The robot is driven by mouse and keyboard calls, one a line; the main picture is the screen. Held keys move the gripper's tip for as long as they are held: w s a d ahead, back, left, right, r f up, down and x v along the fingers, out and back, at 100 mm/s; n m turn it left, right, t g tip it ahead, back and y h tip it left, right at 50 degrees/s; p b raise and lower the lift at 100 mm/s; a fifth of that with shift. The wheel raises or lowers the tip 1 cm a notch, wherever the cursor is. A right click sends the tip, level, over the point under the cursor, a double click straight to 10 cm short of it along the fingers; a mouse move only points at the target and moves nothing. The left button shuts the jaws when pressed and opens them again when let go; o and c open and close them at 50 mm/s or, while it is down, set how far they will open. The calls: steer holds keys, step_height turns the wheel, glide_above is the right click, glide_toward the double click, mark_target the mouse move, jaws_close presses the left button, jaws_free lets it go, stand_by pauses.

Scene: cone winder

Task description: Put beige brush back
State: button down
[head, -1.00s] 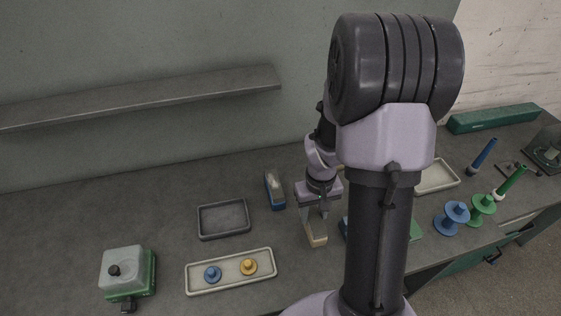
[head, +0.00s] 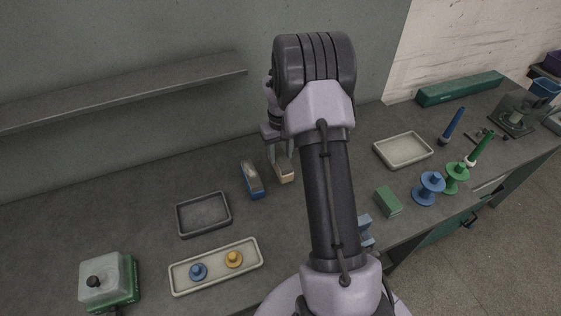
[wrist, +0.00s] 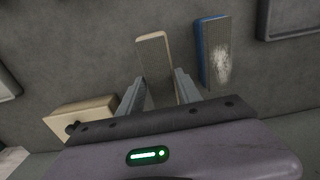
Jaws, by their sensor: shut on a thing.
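The beige brush (head: 284,170) is in my gripper, beside the blue brush, toward the back of the bench. In the wrist view the beige brush (wrist: 155,52) sticks out from between the two fingers of my gripper (wrist: 159,88), which is shut on it. Its lower end is hidden by the gripper. Whether it touches the bench top I cannot tell. The blue brush (head: 252,181) with pale bristles stands just left of it in the head view. In the wrist view the blue brush (wrist: 214,52) is close to the right, apart from it.
A beige box with a dark knob (wrist: 80,118) sits left in the wrist view. A dark tray (head: 180,218) and a cream tray (head: 216,283) with two knobbed pieces are at left. A pale tray (head: 432,152), green block (head: 388,202) and spools (head: 428,190) are at right. A shelf (head: 120,93) is above.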

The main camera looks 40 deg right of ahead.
mark_target(280, 156)
step_height(280, 156, down, 4)
steer(key=shift+s+r+b, duration=0.1)
steer(key=shift+r+b, duration=0.1)
steer(key=shift+b, duration=0.3)
steer(key=shift+r, duration=0.15)
steer(key=c, duration=1.3)
jaws_free()
steer(key=shift+f, duration=0.25)
steer(key=o, duration=0.5)
steer(key=shift+r, duration=0.15)
